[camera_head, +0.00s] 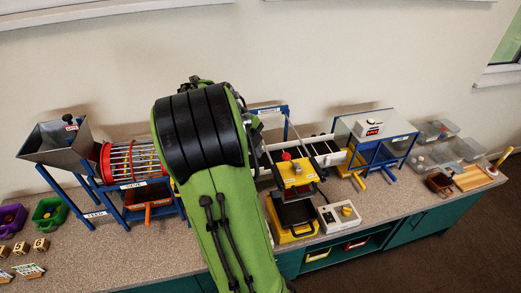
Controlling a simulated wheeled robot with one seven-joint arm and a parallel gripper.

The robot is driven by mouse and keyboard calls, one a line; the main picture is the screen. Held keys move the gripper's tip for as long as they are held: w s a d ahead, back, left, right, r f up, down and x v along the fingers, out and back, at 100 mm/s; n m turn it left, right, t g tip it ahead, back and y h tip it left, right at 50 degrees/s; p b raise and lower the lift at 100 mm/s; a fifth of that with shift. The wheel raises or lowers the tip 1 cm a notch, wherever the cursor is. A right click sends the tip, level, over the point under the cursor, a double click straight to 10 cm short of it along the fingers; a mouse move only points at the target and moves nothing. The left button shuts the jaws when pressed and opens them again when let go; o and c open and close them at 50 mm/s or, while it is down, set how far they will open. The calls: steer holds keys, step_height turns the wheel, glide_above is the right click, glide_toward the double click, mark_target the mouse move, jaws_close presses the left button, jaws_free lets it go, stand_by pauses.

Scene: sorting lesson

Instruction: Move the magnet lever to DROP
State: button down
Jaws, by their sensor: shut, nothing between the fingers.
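A yellow and black station (293,234) stands on the counter just right of my green arm. A red knob (286,157) stands on top of its yellow upper part (297,188); this may be the magnet lever, but its label is too small to read. A pale control box (326,220) with a small knob sits at the station's right foot. No word DROP can be made out. My gripper does not show; my arm fills the middle of the view and may hide it.
Left of my arm stand a grey hopper (57,148) and a striped drum (132,160). Purple (13,222) and green bins (47,211) sit at far left. A white conveyor (322,152) and a clear-fronted box (377,130) stand right, with clear trays (447,151) beyond.

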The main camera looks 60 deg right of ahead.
steer(key=p, duration=0.1)
glide_toward(291, 162)
steer(key=f, duration=0.2)
steer(key=w+f, duration=0.1)
steer(key=f, duration=0.1)
steer(key=shift+a+f, duration=0.25)
steer(key=shift+f, duration=0.1)
steer(key=shift+s+d+r+t+y, duration=0.15)
steer(key=shift+s+r+t+y, duration=0.05)
steer(key=shift+t+y, duration=0.1)
